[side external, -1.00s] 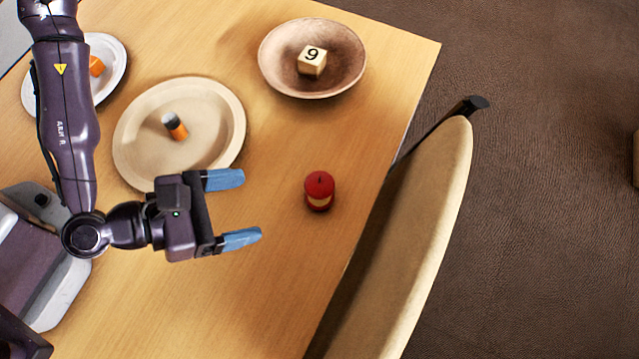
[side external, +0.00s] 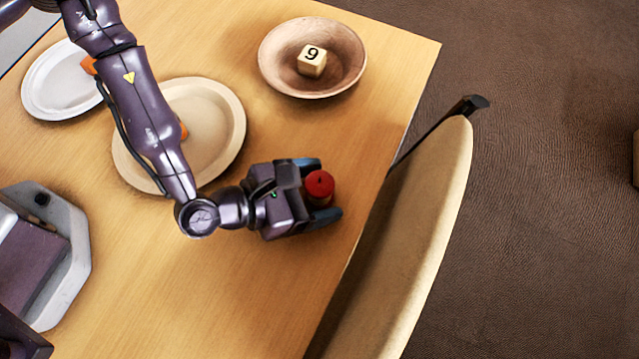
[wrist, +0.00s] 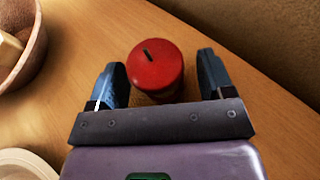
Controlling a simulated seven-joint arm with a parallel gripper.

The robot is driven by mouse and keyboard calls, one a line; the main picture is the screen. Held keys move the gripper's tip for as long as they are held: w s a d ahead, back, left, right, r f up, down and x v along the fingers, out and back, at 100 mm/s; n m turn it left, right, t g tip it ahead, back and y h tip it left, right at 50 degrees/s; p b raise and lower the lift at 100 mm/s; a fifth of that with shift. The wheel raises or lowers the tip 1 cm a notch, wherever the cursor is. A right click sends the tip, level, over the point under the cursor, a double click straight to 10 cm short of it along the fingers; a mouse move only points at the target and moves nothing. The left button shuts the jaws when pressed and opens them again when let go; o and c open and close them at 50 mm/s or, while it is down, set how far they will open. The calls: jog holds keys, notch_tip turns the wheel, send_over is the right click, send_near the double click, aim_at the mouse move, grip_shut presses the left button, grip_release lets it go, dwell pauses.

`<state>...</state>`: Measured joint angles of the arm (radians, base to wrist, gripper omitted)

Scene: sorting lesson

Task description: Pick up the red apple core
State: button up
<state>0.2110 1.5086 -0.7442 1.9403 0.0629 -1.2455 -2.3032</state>
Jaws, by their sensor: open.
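The red apple core (side external: 319,184) is a short red cylinder with a small dark stem on top. It stands upright on the table near the right edge. My gripper (side external: 326,190) is open, its two blue fingers on either side of the core. In the wrist view the red apple core (wrist: 155,66) sits between the fingertips of my gripper (wrist: 160,75), with a gap visible on each side. Its lower part is partly hidden behind the gripper body.
A brown bowl (side external: 285,85) with a numbered cube (side external: 312,60) stands behind. A beige plate (side external: 225,105) and a white plate (side external: 50,85) are at left, partly behind my arm. A chair back (side external: 425,240) stands close beside the table's right edge.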

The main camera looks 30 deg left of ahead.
jog(key=shift+w+d+f, duration=0.1)
jog(key=shift+w+d, duration=0.05)
jog(key=shift+w, duration=0.05)
jog(key=c, duration=1)
